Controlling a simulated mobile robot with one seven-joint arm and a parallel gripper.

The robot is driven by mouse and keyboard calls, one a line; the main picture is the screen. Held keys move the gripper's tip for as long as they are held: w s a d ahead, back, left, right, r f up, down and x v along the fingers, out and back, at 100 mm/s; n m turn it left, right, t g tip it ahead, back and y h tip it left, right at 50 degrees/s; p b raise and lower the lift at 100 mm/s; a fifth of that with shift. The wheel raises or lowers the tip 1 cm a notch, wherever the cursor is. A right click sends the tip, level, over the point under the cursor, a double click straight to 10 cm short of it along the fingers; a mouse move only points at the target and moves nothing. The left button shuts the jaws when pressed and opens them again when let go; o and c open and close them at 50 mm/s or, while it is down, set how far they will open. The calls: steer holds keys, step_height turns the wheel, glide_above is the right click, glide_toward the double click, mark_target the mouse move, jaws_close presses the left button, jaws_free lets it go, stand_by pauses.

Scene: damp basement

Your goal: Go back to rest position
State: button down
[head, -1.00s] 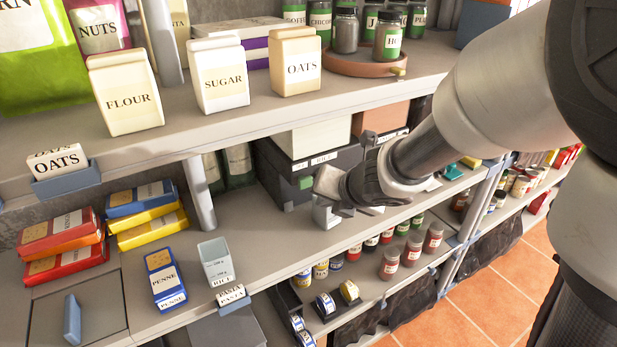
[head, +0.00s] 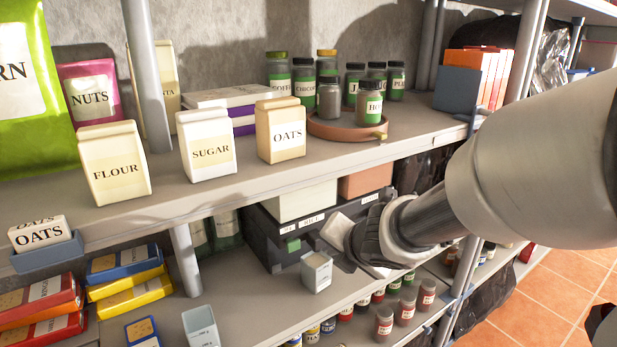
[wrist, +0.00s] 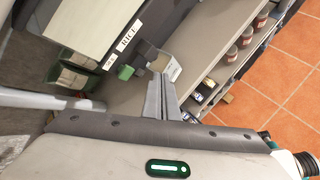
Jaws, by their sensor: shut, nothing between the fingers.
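My gripper (head: 352,243) is at the middle shelf, in front of the black box with the RICE label. In the wrist view my gripper (wrist: 161,80) has its two fingers pressed together with nothing between them. A small pale grey container (head: 316,272) stands on the middle shelf just left of and below my gripper. It also shows in the wrist view (wrist: 174,67), just past the fingertips and apart from the grip.
The black box (head: 275,233) sits close behind my gripper. The upper shelf (head: 240,183) is above it, holding flour, sugar and oats cartons. Several small jars (head: 405,307) line the lower shelf. Open tiled floor (head: 560,290) lies to the right.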

steer(key=s+d+r+m+h+p, duration=0.1)
steer(key=s+d+r+m+h, duration=0.2)
steer(key=s+d+r+m, duration=0.45)
steer(key=s+d+r+m+h+p, duration=0.1)
steer(key=s+d+r+m+h, duration=0.3)
steer(key=m, duration=0.6)
steer(key=s+a+m+g+y+p, duration=0.1)
steer(key=s+a+m+g+y, duration=0.1)
steer(key=s+m, duration=0.8)
steer(key=shift+s+m+g+y+p, duration=0.35)
steer(key=shift+m+g+y, duration=0.35)
steer(key=shift+m+y, duration=0.55)
